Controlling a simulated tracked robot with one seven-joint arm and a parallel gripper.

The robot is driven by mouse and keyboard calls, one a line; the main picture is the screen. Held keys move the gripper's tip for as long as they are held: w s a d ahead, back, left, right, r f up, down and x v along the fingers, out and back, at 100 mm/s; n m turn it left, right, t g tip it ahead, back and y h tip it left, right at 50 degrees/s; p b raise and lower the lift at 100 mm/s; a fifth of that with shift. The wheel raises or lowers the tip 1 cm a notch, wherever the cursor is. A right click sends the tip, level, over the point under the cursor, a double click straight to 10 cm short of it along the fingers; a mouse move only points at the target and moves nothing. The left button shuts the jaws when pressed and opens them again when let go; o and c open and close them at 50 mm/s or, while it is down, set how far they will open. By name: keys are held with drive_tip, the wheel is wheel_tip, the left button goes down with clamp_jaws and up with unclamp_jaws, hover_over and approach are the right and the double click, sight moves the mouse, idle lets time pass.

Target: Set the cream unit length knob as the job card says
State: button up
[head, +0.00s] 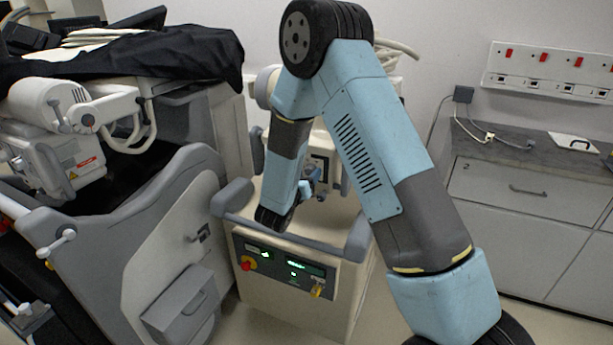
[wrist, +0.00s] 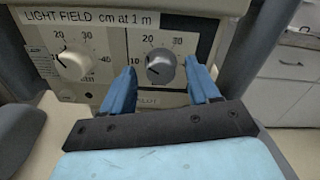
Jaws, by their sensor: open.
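The cream unit (head: 290,300) stands in the middle of the head view, partly behind my arm. In the wrist view its panel (wrist: 110,42) reads "LIGHT FIELD cm at 1 m" and carries two knobs. The left knob (wrist: 73,65) is cream, with a scale showing 20, 30 and 40. The right knob (wrist: 161,64) is grey, with 10, 20 and 30 around it; its dark mark points left, near or below 10. Neither visible label says which knob is length. My gripper (wrist: 160,69) is open, one blue finger on each side of the grey knob. Contact cannot be told. No job card shows.
A grey cart with a black cover (head: 150,55) stands close on the left. The unit's grey handle (head: 290,235) and lower control panel (head: 285,265) are below my wrist. A counter with drawers (head: 525,190) is on the right; some floor shows between.

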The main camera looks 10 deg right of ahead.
drive_tip(key=shift+c, duration=0.3)
drive_tip(key=c, duration=1)
drive_tip(key=m, duration=0.5)
drive_tip(key=shift+a+m, duration=0.1)
drive_tip(key=shift+m, duration=0.2)
drive_tip(key=m, duration=1.2)
drive_tip(key=shift+f+m, duration=0.1)
drive_tip(key=shift+m, duration=0.2)
drive_tip(key=m, duration=0.5)
drive_tip(key=shift+s+f, duration=0.1)
drive_tip(key=shift+m, duration=0.3)
